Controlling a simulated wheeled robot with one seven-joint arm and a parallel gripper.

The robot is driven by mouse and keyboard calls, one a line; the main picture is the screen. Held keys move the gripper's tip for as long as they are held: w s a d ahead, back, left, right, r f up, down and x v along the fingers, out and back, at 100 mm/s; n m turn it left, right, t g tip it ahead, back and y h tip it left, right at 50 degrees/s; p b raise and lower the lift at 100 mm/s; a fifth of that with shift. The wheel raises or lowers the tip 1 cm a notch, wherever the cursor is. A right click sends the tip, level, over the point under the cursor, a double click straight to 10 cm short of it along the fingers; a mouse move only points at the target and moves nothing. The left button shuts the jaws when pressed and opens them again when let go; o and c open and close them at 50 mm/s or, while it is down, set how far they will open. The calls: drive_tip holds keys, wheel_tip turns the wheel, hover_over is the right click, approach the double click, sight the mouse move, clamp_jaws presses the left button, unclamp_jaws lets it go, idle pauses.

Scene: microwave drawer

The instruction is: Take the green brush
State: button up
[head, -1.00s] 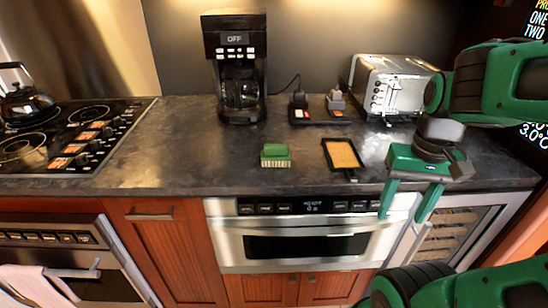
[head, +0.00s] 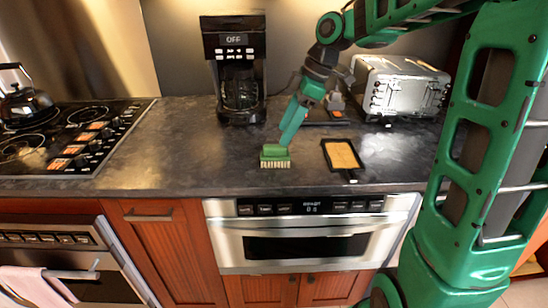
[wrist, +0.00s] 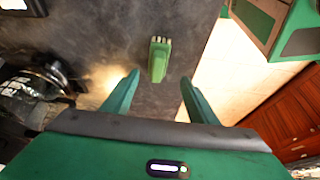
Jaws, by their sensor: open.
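The green brush (head: 275,155) sits on the dark countertop near its front edge, with pale bristles along its near side. In the wrist view the brush (wrist: 158,60) lies ahead of my fingertips, roughly midway between their lines. My gripper (head: 288,140) reaches down from the upper right, with its fingers close to the brush in the head view. The wrist view shows my gripper (wrist: 157,80) open, with nothing held between the fingers. The head view does not clearly show whether the fingers touch the brush.
A small tray with a tan surface (head: 342,154) lies right of the brush. A coffee maker (head: 238,60) and a toaster (head: 405,88) stand at the back. The stove (head: 60,135) is at left. The counter left of the brush is clear.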

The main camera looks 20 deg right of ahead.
sight(278, 146)
drive_tip(key=shift+w+d+x, duration=0.1)
drive_tip(key=shift+x, duration=2.05)
drive_tip(key=shift+w+d+x, duration=0.1)
drive_tip(key=shift+d+x, duration=0.05)
drive_tip(key=shift+x, duration=2)
drive_tip(key=c, duration=1.2)
